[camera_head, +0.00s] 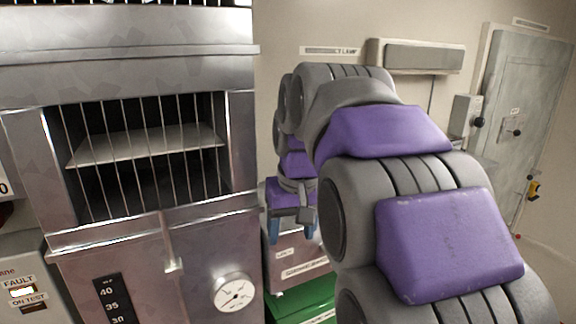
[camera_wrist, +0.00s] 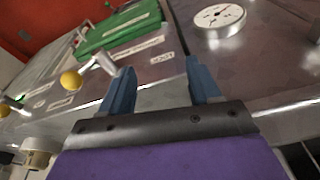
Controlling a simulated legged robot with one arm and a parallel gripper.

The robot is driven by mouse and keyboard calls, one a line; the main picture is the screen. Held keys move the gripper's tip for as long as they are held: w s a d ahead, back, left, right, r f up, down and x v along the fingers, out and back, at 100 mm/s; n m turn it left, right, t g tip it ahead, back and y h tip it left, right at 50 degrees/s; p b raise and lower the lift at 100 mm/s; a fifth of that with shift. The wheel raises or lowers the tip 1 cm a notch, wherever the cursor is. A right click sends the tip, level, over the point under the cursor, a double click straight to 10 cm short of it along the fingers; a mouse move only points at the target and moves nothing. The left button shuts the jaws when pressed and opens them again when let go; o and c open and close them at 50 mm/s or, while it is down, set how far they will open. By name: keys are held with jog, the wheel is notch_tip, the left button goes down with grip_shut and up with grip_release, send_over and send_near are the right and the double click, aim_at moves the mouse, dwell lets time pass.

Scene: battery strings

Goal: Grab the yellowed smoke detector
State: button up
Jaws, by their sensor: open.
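A small cream-yellow round thing (camera_wrist: 40,150) shows at the lower left edge of the wrist view, partly cut off. It may be the yellowed smoke detector, but I cannot tell for sure. I see no clear smoke detector in the head view. My gripper (camera_head: 292,228) hangs beyond my arm, beside the right side of the metal cabinet. In the wrist view my gripper (camera_wrist: 158,75) has its two blue fingers apart, with nothing between them. The cream thing lies to the left of the fingers, apart from them.
A metal cabinet (camera_head: 150,235) with a barred opening and a round gauge (camera_head: 234,292) fills the left. A green part (camera_head: 300,300) lies low beside it. Yellow knobs (camera_wrist: 71,79) stick out in the wrist view. A grey door (camera_head: 525,110) stands at the right.

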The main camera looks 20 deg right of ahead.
jog(key=w+d+r+t+p, duration=0.1)
jog(key=w+d+r+p, duration=0.3)
jog(key=r, duration=0.5)
jog(key=w+d+r+t+p, duration=0.1)
jog(key=w+d+r+p, duration=0.3)
jog(key=r, duration=0.5)
jog(key=shift+h, duration=0.4)
jog(key=b+x, duration=0.3)
jog(key=x, duration=0.8)
jog(key=shift+w, duration=0.1)
jog(key=shift+w+d+f, duration=0.1)
jog(key=shift+d+f, duration=0.15)
jog(key=shift+f, duration=0.25)
jog(key=shift+w+d+f, duration=0.1)
jog(key=shift+d+f, duration=0.1)
jog(key=shift+f, duration=0.3)
jog(key=p+x, duration=0.1)
jog(key=x, duration=0.2)
jog(key=shift+s+a, duration=0.1)
jog(key=shift+a, duration=0.05)
jog(key=shift+a+f, duration=0.1)
jog(key=shift+f, duration=0.2)
jog(key=c, duration=0.7)
